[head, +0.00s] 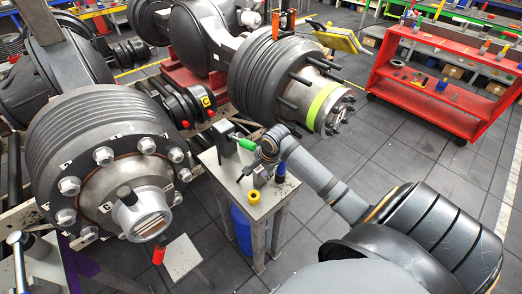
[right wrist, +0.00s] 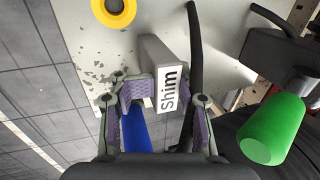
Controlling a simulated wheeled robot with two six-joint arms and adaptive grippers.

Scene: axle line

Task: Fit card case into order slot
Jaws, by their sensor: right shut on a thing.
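My right gripper (head: 262,155) is over the small grey worktable in the head view. In the right wrist view, its purple-padded fingers (right wrist: 160,118) are around a pale grey box labelled "Shim" (right wrist: 170,75), and I take them as shut on it. The box looks like the card case, but I cannot confirm that. Its far end lies over the table top (right wrist: 150,20). I cannot make out the box clearly in the head view. I cannot identify the order slot in either view. My left gripper is not in view.
A yellow ring (head: 253,196), a blue object (head: 280,172) and a green handle (head: 247,144) are on or over the worktable (head: 262,208). Large axle hubs (head: 110,165) stand left and behind. A red cart (head: 430,85) stands at right, with open floor before it.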

